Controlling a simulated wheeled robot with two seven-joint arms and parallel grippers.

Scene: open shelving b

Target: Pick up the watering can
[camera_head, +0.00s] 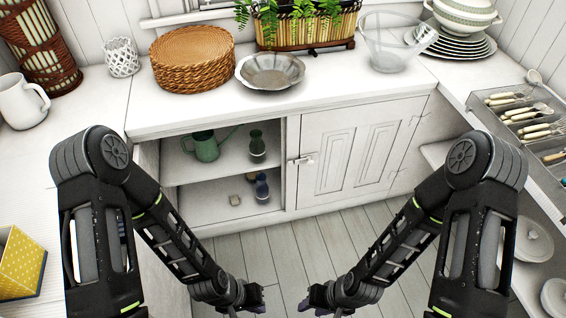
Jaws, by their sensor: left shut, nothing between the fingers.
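The green watering can (206,148) stands upright on the upper shelf inside the open left part of the white cabinet, its spout pointing right. My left gripper (258,301) is low in front of the cabinet, well below and apart from the can; it is shut and empty. My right gripper (310,303) is beside it to the right, also low over the floor and apart from the can. Its fingers are small and dark, so I cannot tell whether they are open or shut.
A dark green vase (257,146) stands right of the can on the same shelf. A blue vase (262,188) is on the shelf below. A closed cabinet door (345,155) is to the right. The countertop (325,82) holds a woven basket (192,60) and a metal bowl (270,72).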

